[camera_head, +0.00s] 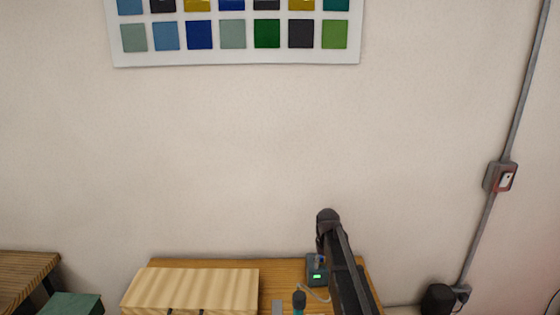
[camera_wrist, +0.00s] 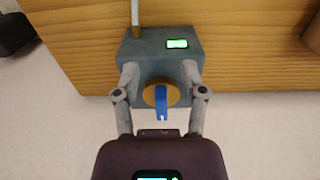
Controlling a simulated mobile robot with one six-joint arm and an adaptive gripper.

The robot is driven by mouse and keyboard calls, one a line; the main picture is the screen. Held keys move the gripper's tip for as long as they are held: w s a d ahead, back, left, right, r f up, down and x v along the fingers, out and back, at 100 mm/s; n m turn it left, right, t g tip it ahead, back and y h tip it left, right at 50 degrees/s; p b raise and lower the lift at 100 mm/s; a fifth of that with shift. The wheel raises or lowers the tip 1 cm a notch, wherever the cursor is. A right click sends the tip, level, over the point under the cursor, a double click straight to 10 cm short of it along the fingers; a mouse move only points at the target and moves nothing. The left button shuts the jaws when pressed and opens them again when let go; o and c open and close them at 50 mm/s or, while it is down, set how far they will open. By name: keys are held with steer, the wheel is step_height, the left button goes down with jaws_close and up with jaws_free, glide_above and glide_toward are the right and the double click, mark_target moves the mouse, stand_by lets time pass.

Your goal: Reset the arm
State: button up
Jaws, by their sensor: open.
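My gripper (camera_wrist: 160,72) shows in the wrist view with its two grey fingers spread apart and nothing held between them. Beyond the fingers is a grey-blue box (camera_wrist: 150,46) with a small lit green display, on the wooden table. A round gold-brown disc with a blue piece (camera_wrist: 161,98) shows between the fingers, at the box's near side. I cannot tell whether the fingers touch the box. In the head view my dark arm rises at the lower right, beside the same box (camera_head: 313,275); my fingers are not clear there.
The wooden table (camera_head: 210,262) stands against a pale wall. A ribbed light wooden block (camera_head: 190,290) covers its left part. A small dark and teal item (camera_head: 299,301) is near the front. A grey rod (camera_wrist: 135,14) rises behind the box. A colour chart (camera_head: 235,56) hangs above.

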steer(key=s, duration=2.4)
steer(key=shift+w+a, duration=0.1)
stand_by(0.4)
